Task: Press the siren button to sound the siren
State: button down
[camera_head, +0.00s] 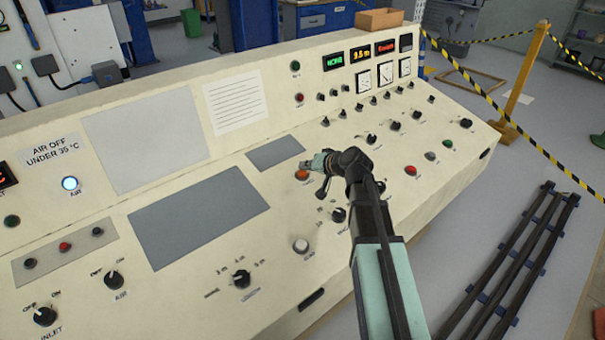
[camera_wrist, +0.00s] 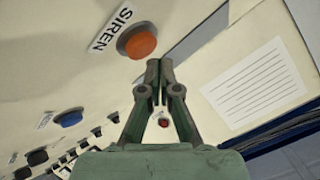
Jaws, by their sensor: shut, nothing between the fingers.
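The siren button is a round orange cap (camera_wrist: 139,44) on the cream control panel, with a white SIREN label (camera_wrist: 111,29) beside it in the wrist view. In the head view the orange button (camera_head: 302,175) shows just left of and below my gripper (camera_head: 318,163). In the wrist view my gripper (camera_wrist: 159,67) has its fingertips together, with nothing between them. The button's face is unobstructed in the wrist view.
The sloping console (camera_head: 70,300) carries several knobs and buttons, including a white button (camera_head: 301,245) and a red one (camera_head: 411,170). A blue button (camera_wrist: 68,118) shows in the wrist view. A printed sheet (camera_head: 235,101) lies on the panel. Black rails (camera_head: 520,265) lie right of the console.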

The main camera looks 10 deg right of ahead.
jog(key=shift+w+f+b, duration=0.1)
jog(key=shift+f+b, duration=0.2)
jog(key=shift+f, duration=0.05)
jog(key=shift+w+a+f+b, duration=0.1)
jog(key=shift+f+b, duration=0.3)
jog(key=shift+f, duration=0.05)
dwell(0.7)
jog(key=shift+r, duration=0.1)
dwell(0.3)
jog(key=shift+s+r+p, duration=0.2)
jog(key=shift+r+p, duration=0.15)
jog(key=shift+r, duration=0.45)
jog(key=r, duration=0.1)
jog(key=r+p, duration=0.1)
jog(key=r, duration=0.1)
jog(key=s+r+p, duration=0.1)
jog(key=shift+d+r, duration=0.4)
dwell(0.6)
